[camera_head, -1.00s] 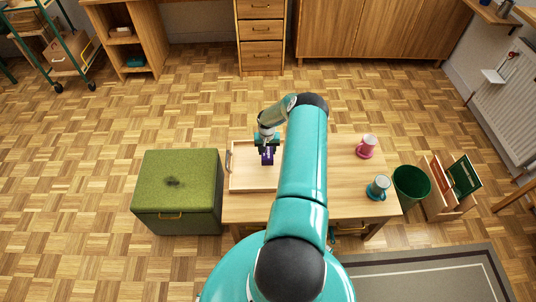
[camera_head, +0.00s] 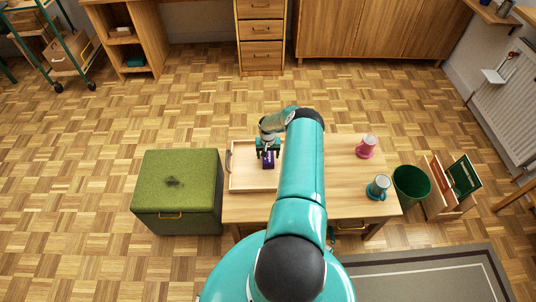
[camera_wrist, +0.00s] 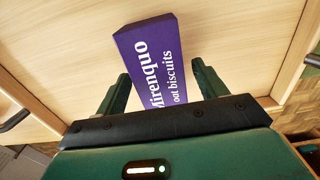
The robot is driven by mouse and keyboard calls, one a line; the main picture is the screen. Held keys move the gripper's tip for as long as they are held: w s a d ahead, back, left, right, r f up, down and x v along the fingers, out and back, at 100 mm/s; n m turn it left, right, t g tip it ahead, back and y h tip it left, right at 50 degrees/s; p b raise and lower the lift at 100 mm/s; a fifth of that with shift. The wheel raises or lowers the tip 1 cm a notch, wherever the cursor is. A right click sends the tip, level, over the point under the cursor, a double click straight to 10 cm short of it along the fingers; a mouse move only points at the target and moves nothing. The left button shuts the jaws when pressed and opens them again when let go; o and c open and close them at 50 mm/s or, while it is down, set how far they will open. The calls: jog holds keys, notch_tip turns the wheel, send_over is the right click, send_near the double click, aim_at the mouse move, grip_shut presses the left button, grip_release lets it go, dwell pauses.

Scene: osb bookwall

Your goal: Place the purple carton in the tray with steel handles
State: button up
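The purple carton (camera_head: 268,163), lettered as biscuits, is inside the pale wooden tray (camera_head: 242,184). In the wrist view the carton (camera_wrist: 150,58) lies over the tray floor (camera_wrist: 65,55), between and beyond my fingers. My gripper (camera_head: 268,153) is over the tray, just above the carton. In the wrist view my gripper (camera_wrist: 161,72) has its fingers apart on both sides of the carton, with pale wood showing between the left finger and the carton. A steel handle (camera_head: 229,160) is on the tray's left side. My arm hides the tray's right part.
The tray stands on a wooden table (camera_head: 340,205).

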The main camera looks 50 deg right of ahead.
jog(key=shift+r, duration=0.1)
jog(key=w+a+r+n+h, duration=0.1)
jog(key=w+a+r+n, duration=0.2)
jog(key=r, duration=1.2)
jog(key=w+a+r, duration=0.4)
jog(key=a+r, duration=0.1)
jog(key=r, duration=1)
jog(key=a+r+n+t+h, duration=0.1)
jog(key=a+r, duration=0.6)
jog(key=r, duration=0.2)
jog(key=a+r+n+h, duration=0.1)
jog(key=a+r, duration=0.6)
jog(key=r, duration=0.3)
jog(key=s+a+r+n+t, duration=0.2)
jog(key=s+a+r, duration=0.6)
jog(key=a+r, duration=0.4)
jog(key=s+a+r+n+t+y, duration=0.2)
jog(key=s+a+y, duration=0.1)
jog(key=s+a, duration=1)
jog(key=s, duration=0.2)
jog(key=shift+s+r+n+t, duration=0.3)
jog(key=shift+n, duration=0.1)
